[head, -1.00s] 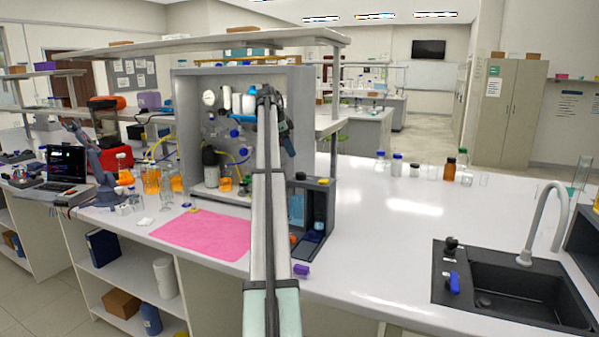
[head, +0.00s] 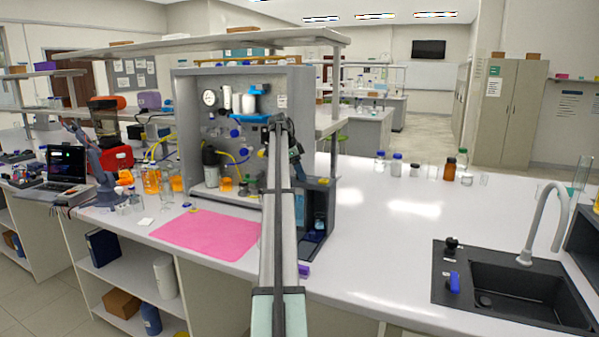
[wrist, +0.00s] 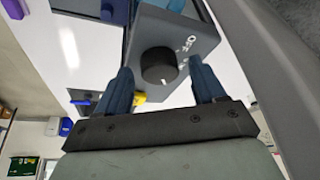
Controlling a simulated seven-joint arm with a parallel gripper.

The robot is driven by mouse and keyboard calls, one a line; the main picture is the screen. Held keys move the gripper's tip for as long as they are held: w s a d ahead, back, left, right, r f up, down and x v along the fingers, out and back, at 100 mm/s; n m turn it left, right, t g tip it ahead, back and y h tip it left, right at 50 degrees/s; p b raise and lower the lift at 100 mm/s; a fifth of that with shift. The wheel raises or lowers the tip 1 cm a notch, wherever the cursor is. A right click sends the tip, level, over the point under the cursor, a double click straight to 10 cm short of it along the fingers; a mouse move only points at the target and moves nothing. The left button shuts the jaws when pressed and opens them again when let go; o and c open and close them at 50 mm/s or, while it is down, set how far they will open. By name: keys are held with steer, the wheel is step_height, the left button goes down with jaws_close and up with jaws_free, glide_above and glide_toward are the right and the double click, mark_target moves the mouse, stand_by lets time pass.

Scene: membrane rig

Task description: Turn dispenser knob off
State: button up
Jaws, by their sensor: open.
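In the wrist view, a round black knob (wrist: 158,66) sits on the grey face of the dispenser (wrist: 150,30). White marks that look like OFF are printed on the face right of the knob. My gripper (wrist: 160,68) is open, with one blue finger on each side of the knob in the picture. Gaps show between the fingers and the knob, and I cannot tell the depth between them. In the head view the dispenser (head: 325,225) is a dark grey box on the bench, partly hidden by my arm. My gripper hangs above its left side there, and the knob is not visible.
A grey rig panel (head: 188,120) with bottles and tubes stands left of the dispenser. A pink mat (head: 205,232) lies in front of it. The bench right of the dispenser is clear up to the black sink (head: 440,285). Several bottles stand at the back.

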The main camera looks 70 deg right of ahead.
steer(key=c, duration=1.1)
steer(key=shift+o, duration=0.2)
steer(key=shift+n, duration=0.3)
steer(key=n, duration=0.1)
steer(key=n+t+h, duration=0.1)
steer(key=n, duration=0.1)
steer(key=shift+s+a+n, duration=0.15)
steer(key=shift+n, duration=0.15)
steer(key=n+t+h, duration=0.1)
steer(key=n+t, duration=0.1)
steer(key=n, duration=0.3)
steer(key=shift+s, duration=0.1)
steer(key=n+t, duration=0.2)
steer(key=n, duration=0.3)
steer(key=shift+s+n, duration=0.15)
steer(key=shift+n, duration=0.25)
steer(key=n+t, duration=0.1)
steer(key=n, duration=0.1)
steer(key=n+y, duration=0.1)
steer(key=n, duration=0.1)
steer(key=shift+n+t, duration=0.4)
steer(key=shift+s+y, duration=0.1)
steer(key=shift+y, duration=0.2)
